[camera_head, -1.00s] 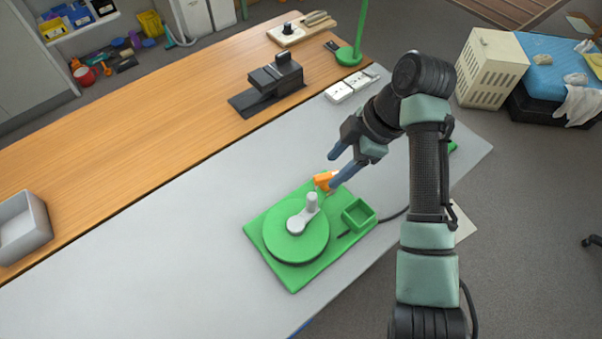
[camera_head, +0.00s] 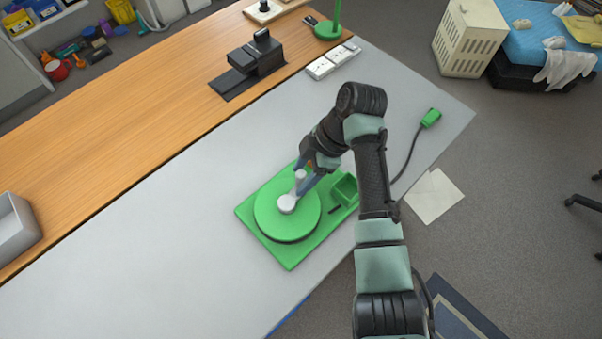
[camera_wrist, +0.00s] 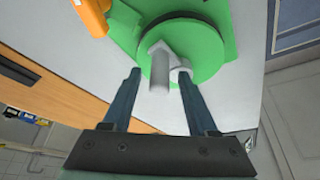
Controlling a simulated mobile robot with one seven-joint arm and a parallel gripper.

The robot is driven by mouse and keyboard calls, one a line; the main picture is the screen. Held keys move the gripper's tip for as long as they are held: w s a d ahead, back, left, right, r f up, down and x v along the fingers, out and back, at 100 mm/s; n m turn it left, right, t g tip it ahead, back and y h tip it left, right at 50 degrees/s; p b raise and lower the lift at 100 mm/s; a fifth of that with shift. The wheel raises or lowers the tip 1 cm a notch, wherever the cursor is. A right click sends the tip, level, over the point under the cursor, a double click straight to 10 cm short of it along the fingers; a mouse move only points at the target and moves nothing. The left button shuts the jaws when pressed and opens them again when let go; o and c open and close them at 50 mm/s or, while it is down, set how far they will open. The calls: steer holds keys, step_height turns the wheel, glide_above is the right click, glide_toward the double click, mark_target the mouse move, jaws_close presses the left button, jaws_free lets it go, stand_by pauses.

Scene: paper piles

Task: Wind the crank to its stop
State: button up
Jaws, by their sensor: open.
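The crank is a grey arm (camera_head: 286,204) with an upright grey handle (camera_wrist: 158,70) on a round green disc (camera_head: 270,218). The disc sits on a green base plate (camera_head: 290,256) on the grey table. My gripper (camera_head: 302,180) is at the crank handle, coming from above and behind it. In the wrist view my gripper (camera_wrist: 160,76) is open, with one finger on each side of the handle and gaps visible. The fingers partly hide the handle in the head view.
A green open box (camera_head: 345,190) stands on the base's right side. A cable runs to a green plug (camera_head: 430,118) at the right. A black device (camera_head: 250,64) and white sockets (camera_head: 333,61) stand farther back. The grey table (camera_head: 130,240) is clear at left.

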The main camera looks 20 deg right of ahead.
steer(key=shift+a+f, duration=0.2)
steer(key=shift+f, duration=0.2)
jaws_close()
steer(key=shift+r+p, duration=0.1)
steer(key=shift+p, duration=0.25)
